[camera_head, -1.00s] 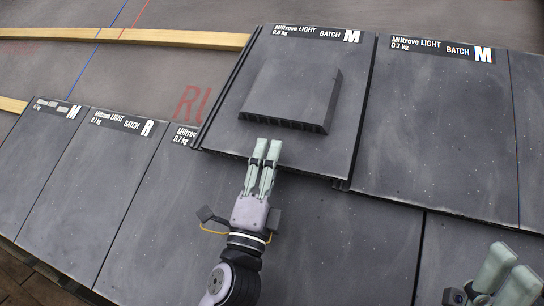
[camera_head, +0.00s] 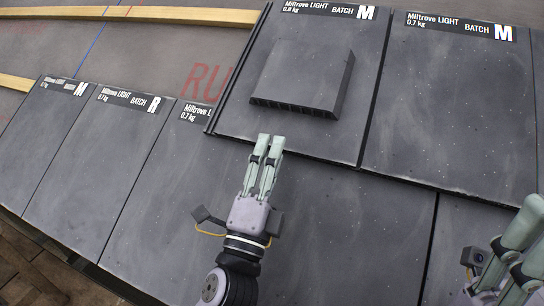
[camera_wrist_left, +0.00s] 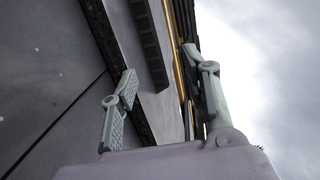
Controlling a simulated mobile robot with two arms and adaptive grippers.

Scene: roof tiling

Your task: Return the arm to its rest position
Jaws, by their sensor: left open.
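My left gripper (camera_head: 270,138) is open and empty, its fingers pointing up the roof. In the head view its tips overlap the lower edge of a dark tile with a raised vent (camera_head: 303,77), labelled Miltrove LIGHT 0.8 kg, batch M. The left wrist view shows the two fingers (camera_wrist_left: 160,63) spread wide with nothing between them, beside a dark tile edge. My right gripper (camera_head: 533,228) is at the lower right, partly cut off by the frame. Whether it is open or shut is unclear.
Another batch M tile (camera_head: 455,110) lies right of the vent tile. Lower tiles, including a batch R tile (camera_head: 95,180), run to the left. Wooden battens (camera_head: 130,14) cross the bare grey underlay, which has red lettering (camera_head: 203,82). The lower-left roof edge drops away.

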